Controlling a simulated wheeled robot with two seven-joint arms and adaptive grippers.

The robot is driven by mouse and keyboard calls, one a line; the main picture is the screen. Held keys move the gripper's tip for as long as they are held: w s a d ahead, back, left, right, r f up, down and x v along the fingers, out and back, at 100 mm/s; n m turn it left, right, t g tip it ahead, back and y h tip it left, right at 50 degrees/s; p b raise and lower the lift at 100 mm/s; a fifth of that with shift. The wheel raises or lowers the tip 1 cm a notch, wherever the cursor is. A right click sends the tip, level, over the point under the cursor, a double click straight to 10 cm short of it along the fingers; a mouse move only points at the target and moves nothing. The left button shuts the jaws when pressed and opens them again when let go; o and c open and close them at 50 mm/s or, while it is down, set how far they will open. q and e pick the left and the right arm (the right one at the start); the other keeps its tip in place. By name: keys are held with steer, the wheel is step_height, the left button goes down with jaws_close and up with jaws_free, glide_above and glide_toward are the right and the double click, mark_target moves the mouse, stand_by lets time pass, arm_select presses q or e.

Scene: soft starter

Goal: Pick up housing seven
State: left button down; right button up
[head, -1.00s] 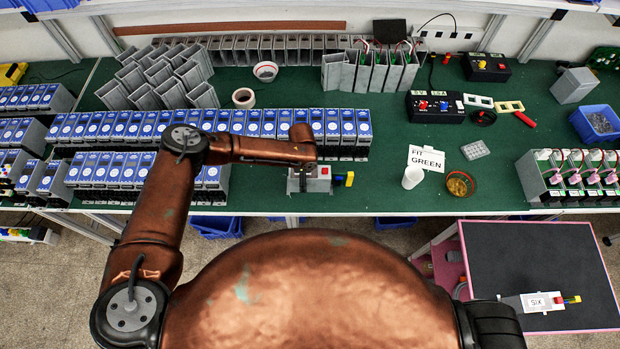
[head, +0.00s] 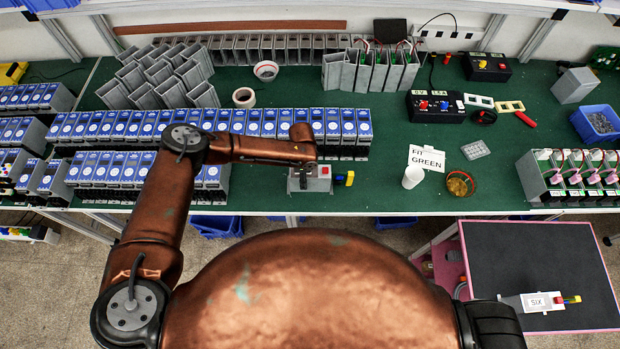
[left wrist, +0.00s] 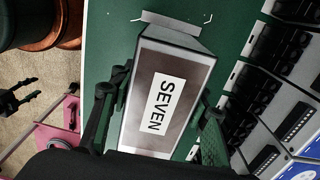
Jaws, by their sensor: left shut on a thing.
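Housing seven (left wrist: 160,95) is a grey box with a white label reading SEVEN, seen large in the left wrist view. In the head view its grey body (head: 318,181) shows at the front of the green bench, with a red and a yellow-blue piece at its right end. My left gripper (left wrist: 155,110) has a finger on each side of the housing and is shut on it. In the head view the left arm partly covers the housing. It appears to be at the bench surface; I cannot tell whether it is lifted.
Rows of blue-fronted units (head: 270,124) stand just behind. A housing labelled SIX (head: 537,302) sits on the dark-topped pink cart (head: 540,260).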

arm_select(q)
steer(key=shift+w+r, duration=0.1)
steer(key=shift+r, duration=0.35)
step_height(320, 180, up, 2)
steer(key=shift+r, duration=0.25)
steer(key=s+r+b, duration=0.2)
steer(key=s+r, duration=0.7)
steer(key=s, duration=0.5)
steer(key=shift+d+r+b, duration=0.35)
steer(key=shift+b, duration=0.05)
steer(key=shift+w+a+p, duration=0.2)
steer(key=shift+w+p, duration=0.3)
steer(key=shift+w, duration=3)
steer(key=shift+w+a+p, duration=0.15)
steer(key=shift+w+p, duration=0.3)
steer(key=shift+w, duration=3)
